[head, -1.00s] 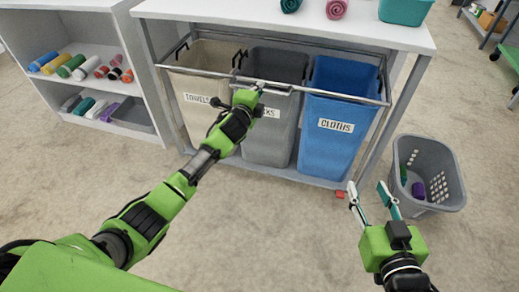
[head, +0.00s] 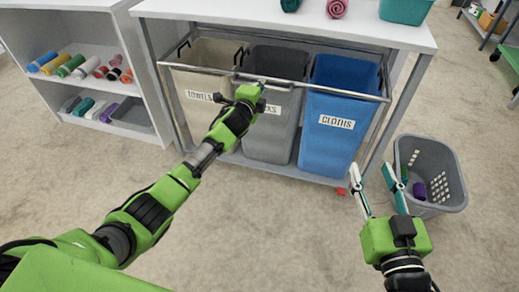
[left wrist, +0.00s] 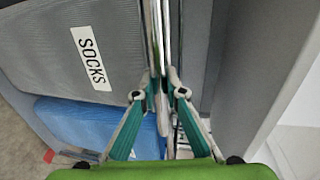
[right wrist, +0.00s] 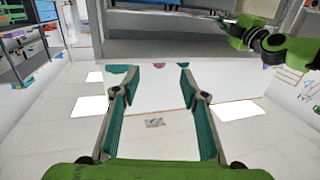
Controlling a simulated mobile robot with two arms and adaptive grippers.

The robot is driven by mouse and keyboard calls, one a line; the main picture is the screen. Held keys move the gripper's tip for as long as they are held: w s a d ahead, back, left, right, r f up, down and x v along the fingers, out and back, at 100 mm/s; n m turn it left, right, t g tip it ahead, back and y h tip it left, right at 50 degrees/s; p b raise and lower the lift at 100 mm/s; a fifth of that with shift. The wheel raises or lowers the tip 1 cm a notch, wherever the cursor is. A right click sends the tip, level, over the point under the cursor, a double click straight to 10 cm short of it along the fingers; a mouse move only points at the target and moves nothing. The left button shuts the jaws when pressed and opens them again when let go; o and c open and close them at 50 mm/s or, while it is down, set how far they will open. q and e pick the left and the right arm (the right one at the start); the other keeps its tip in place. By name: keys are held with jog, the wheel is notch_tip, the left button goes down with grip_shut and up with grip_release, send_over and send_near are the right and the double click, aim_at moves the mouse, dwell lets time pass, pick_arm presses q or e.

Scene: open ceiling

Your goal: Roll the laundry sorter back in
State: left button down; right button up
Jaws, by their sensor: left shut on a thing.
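The laundry sorter has a metal frame with a front rail (head: 330,92) and three bins under the white table. They are a beige towels bin (head: 200,112), a grey socks bin (head: 268,135) and a blue cloths bin (head: 335,130). The front rail stands a little out from the table edge. My left gripper (head: 256,86) is shut on the front rail in front of the socks bin; the left wrist view shows its fingers (left wrist: 158,85) on either side of the bar. My right gripper (head: 372,178) is open and empty, right of the sorter.
The white table (head: 240,12) stands over the sorter, its legs at both sides. A white shelf (head: 95,35) with rolled cloths adjoins it on the left. A grey basket (head: 447,170) sits on the floor near my right gripper. Floor in front is clear.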

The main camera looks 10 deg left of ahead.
pick_arm(q)
jog(key=shift+w+r+b, duration=0.2)
jog(key=shift+w+b, duration=0.85)
jog(key=shift+w, duration=0.75)
pick_arm(e)
notch_tip(320, 180, up, 11)
jog(key=s+t+y, duration=0.2)
jog(key=t, duration=0.3)
jog(key=shift+s+a+t, duration=0.25)
jog(key=shift+a+t, duration=0.15)
jog(key=shift+a, duration=0.05)
pick_arm(q)
jog(key=c, duration=2.2)
grip_release()
jog(key=shift+w, duration=0.1)
jog(key=shift+c, duration=0.2)
jog(key=shift+o, duration=1.3)
jog(key=shift+w+d+f, duration=0.1)
jog(key=shift+f, duration=0.05)
pick_arm(e)
jog(key=shift+w+f, duration=0.1)
jog(key=shift+w, duration=0.05)
pick_arm(q)
jog(key=v, duration=1.2)
